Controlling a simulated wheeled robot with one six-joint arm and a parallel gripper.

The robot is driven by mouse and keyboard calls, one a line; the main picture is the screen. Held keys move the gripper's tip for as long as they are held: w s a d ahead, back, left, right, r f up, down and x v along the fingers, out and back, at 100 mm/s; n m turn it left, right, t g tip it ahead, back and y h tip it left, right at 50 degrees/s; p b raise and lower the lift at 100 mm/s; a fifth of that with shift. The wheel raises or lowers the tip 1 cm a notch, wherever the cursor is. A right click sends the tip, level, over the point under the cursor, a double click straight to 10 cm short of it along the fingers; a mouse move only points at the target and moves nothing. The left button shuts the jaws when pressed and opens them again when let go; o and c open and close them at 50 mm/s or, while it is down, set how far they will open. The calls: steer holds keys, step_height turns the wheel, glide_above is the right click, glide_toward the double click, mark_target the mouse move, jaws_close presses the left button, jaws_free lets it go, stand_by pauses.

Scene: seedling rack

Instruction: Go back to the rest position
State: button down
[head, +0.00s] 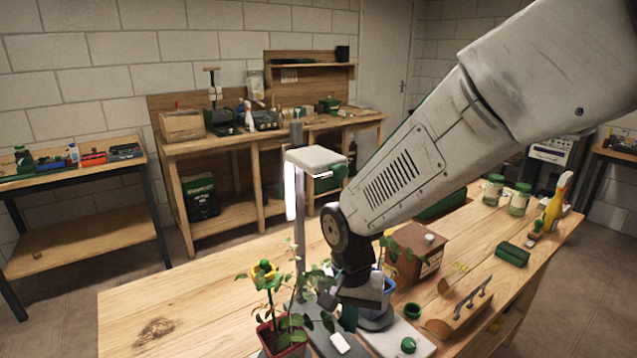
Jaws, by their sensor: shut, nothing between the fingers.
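My arm reaches in from the upper right and bends down at its wrist. My gripper (350,308) points down low over the wooden table, just right of a potted plant, and looks shut and empty. The fingertips are partly lost among leaves and dark parts. The plant has a yellow flower (264,272) and stands in a red pot (284,343) at the table's front. A blue pot (388,286) shows partly behind the gripper. No rest position is marked in view.
A lamp (315,158) on a post stands close left of my arm. The table's left part is clear.

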steer(key=s+d+r+n+t, duration=0.2)
steer(key=s+d+r+n, duration=0.1)
steer(key=s+d+r, duration=1.3)
steer(key=s+d, duration=0.2)
steer(key=d, duration=0.2)
steer(key=shift+s+r, duration=0.15)
steer(key=shift+r, duration=0.05)
